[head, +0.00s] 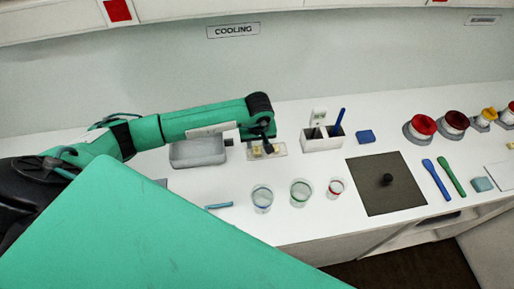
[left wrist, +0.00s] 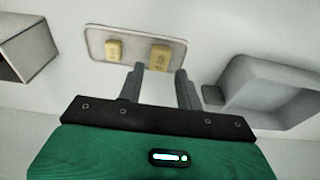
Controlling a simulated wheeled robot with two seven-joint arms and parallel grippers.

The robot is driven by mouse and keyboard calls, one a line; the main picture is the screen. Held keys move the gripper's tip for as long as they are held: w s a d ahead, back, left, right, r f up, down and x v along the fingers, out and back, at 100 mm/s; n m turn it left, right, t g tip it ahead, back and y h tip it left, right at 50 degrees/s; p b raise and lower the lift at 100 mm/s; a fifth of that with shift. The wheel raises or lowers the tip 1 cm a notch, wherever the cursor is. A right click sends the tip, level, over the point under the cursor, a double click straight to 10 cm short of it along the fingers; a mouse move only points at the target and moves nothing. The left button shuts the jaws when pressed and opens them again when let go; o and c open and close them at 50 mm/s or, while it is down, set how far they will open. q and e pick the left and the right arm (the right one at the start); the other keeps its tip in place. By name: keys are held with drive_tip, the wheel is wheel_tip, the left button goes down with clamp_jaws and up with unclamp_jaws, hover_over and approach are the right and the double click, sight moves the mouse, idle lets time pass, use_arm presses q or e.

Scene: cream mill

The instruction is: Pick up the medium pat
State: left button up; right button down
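Two yellow pats lie on a small pale board (left wrist: 136,37); the board also shows in the head view (head: 281,153). In the left wrist view, one pat (left wrist: 113,49) is on the left of the board. The other pat (left wrist: 160,57), slightly larger looking and marked on top, is on the right. I cannot tell for sure which is the medium one. My left gripper (left wrist: 160,70) is open and empty, its two fingers pointing at the board, with the right-hand pat seen between their tips. In the head view my left gripper (head: 266,146) is over the board and partly hides it. My right gripper is not in view.
A grey tray (head: 198,153) stands left of the board, and a white holder (head: 321,143) with tools stands right of it. Several cups, including a clear one (head: 262,199), stand in front.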

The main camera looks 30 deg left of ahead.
sight(257, 152)
use_arm(q)
wheel_tip(257, 152, down, 3)
drive_tip(key=shift+w+r+p, duration=0.1)
drive_tip(key=shift+w+p, duration=0.05)
drive_tip(key=shift+p, duration=0.7)
drive_tip(key=shift+w+a+f, duration=0.1)
drive_tip(key=shift+f, duration=0.35)
drive_tip(key=c, duration=0.7)
